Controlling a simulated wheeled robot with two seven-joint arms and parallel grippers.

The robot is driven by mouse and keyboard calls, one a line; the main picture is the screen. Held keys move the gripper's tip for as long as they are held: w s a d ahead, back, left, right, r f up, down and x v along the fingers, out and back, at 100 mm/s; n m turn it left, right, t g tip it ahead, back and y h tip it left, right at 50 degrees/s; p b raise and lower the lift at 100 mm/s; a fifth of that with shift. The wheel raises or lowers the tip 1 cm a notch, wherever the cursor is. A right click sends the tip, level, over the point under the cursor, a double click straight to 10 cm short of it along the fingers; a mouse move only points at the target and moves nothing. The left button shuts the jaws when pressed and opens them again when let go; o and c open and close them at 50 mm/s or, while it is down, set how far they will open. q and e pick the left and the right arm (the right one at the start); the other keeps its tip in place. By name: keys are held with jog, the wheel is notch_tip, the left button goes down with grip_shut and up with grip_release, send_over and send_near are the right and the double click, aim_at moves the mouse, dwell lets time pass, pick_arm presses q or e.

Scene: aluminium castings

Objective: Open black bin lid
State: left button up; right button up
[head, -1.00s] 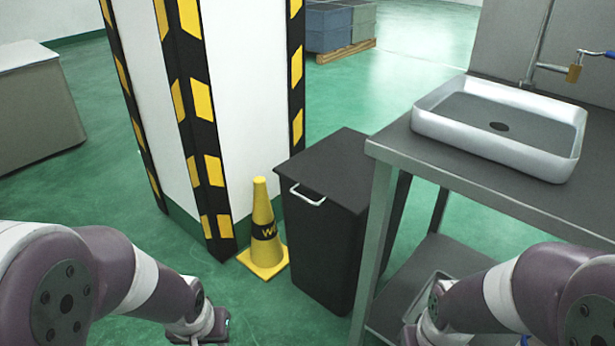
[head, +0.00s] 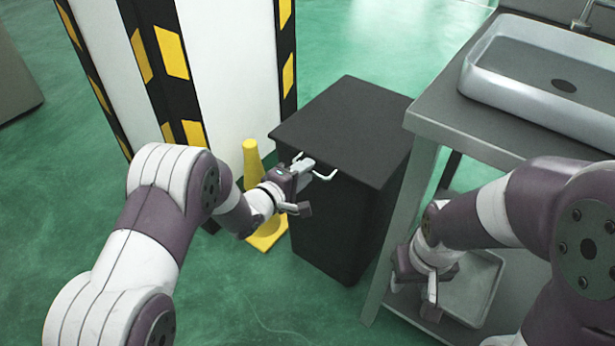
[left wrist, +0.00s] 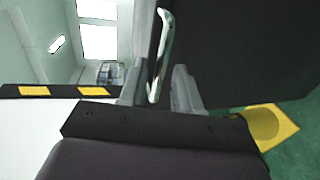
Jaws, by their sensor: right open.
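The black bin (head: 335,225) stands on the floor, with its flat lid (head: 345,125) down. A pale metal handle (head: 327,176) sticks out from the lid's front edge. My left gripper (head: 307,187) is at this handle, just in front of the bin. In the left wrist view, the handle (left wrist: 161,60) shows between the two spread fingers (left wrist: 158,90); I cannot tell whether they touch it. The bin's dark side fills the upper right there. My right gripper (head: 415,290) is open and empty, low beside the steel table.
A yellow cone (head: 253,165) stands left of the bin, partly hidden by my left arm. A striped pillar (head: 215,75) rises behind it. The steel table (head: 440,110) with a sink (head: 530,75) is close on the bin's right. A tray (head: 475,290) lies on its lower shelf.

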pick_arm(q)
jog(key=shift+x, duration=0.9)
